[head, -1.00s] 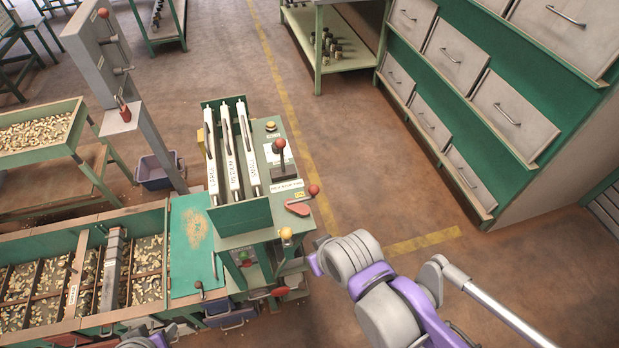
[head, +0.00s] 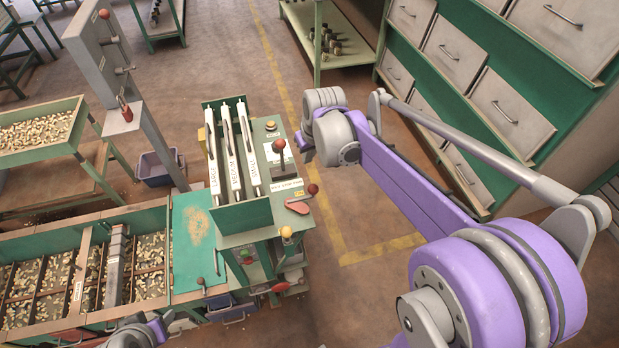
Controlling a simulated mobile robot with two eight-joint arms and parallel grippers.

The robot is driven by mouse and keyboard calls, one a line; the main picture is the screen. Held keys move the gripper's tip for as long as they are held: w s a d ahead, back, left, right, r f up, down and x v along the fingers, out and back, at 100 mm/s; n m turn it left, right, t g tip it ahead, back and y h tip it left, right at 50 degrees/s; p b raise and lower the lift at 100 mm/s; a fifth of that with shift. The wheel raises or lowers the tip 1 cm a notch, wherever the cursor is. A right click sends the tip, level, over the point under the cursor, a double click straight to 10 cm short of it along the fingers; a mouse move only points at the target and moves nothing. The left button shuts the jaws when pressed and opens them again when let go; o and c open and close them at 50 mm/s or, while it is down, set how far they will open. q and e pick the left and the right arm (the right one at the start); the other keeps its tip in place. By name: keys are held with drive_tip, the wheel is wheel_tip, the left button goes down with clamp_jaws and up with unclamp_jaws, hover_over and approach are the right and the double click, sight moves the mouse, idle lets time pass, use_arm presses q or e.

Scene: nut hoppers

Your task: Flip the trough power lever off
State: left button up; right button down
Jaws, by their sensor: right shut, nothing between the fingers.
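A short lever with a dark red knob (head: 313,189) sits on a red base at the front right corner of the green hopper machine (head: 240,215). A small yellow tag, which seems to read ON, and a white label (head: 287,185) are beside it. The lever leans to the right. My right gripper (head: 303,143) is shut and empty, above and apart from the lever, near the machine's right edge; its fingers are mostly hidden by my wrist. Only a bit of my left wrist and gripper area (head: 158,328) shows at the bottom edge; its fingers cannot be made out.
A taller red-knobbed lever (head: 280,146) and a yellow knob (head: 286,232) are close by on the machine. A trough of nuts (head: 88,275) is at lower left, a grey post (head: 130,90) behind it. A drawer cabinet (head: 460,100) stands right. The floor between is clear.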

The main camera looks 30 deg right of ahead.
sight(303, 199)
wheel_tip(303, 199, down, 9)
drive_tip(key=shift+s+r, duration=0.15)
drive_tip(key=shift+s, duration=0.3)
idle(0.5)
drive_tip(key=shift+a, duration=0.1)
